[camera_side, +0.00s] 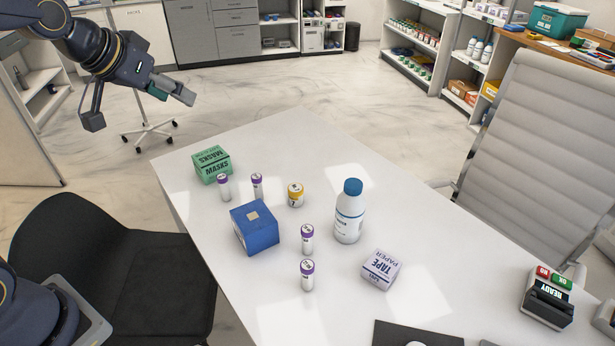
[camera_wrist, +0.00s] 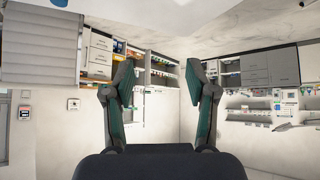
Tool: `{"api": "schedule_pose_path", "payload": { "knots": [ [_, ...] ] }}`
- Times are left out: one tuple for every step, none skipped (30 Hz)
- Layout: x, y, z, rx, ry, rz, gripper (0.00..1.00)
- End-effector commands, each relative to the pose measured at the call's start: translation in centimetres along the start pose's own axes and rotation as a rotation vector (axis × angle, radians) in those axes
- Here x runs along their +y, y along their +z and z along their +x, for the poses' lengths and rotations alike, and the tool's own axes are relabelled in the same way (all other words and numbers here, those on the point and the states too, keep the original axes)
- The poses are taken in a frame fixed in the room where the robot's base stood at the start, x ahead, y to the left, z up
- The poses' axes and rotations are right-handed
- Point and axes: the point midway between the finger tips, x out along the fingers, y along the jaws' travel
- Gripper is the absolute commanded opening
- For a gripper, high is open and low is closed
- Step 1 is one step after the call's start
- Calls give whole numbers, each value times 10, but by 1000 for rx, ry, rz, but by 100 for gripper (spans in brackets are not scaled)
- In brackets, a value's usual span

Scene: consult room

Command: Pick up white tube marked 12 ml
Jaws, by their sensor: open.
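Several white tubes with purple caps stand upright on the white table (camera_side: 290,132). One tube (camera_side: 224,190) is by the green box and another tube (camera_side: 257,187) is just right of it. A third tube (camera_side: 307,241) and the nearest tube (camera_side: 307,278) stand right of the blue box. Their volume marks are too small to read, so I cannot tell which is 12 ml. My gripper (camera_side: 138,108) is open and empty, raised beyond the table's far left edge, well away from the tubes. In the wrist view my gripper (camera_wrist: 160,85) shows two spread fingers with nothing between them and no tubes.
On the table are a green masks box (camera_side: 212,164), a blue box (camera_side: 255,230), a yellow-capped jar (camera_side: 295,196), a blue-capped bottle (camera_side: 348,214) and a tape box (camera_side: 381,269). A grey chair (camera_side: 535,160) stands right, a black chair (camera_side: 115,260) left. The table's far end is clear.

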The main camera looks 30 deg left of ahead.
Motion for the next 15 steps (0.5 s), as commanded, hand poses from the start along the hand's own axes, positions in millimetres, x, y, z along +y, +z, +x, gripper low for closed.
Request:
{"api": "schedule_pose_path", "payload": {
  "knots": [
    [-8, -6, 28, -22, -15, -18, 57],
    [-13, -9, 44, -30, -25, -29, 57],
    [-21, -12, 67, -43, -37, -42, 57],
    [-26, -11, 84, -56, -47, -52, 57],
    [-33, -10, 101, -69, -57, -62, 57],
    [-41, -5, 124, -91, -70, -76, 57],
    [-47, 0, 140, -109, -79, -84, 57],
    [-53, 7, 155, -129, -88, -93, 57],
    [-61, 17, 173, -157, -100, -104, 57],
    [-66, 26, 185, -180, -107, -111, 57],
    [-70, 35, 196, -204, -113, -117, 57],
    [-75, 47, 208, -236, -120, -124, 57],
    [-78, 56, 215, -259, -124, -129, 57],
    [-81, 65, 221, -279, -128, -134, 57],
    [-83, 74, 227, -302, -132, -138, 57]
  ]
}}
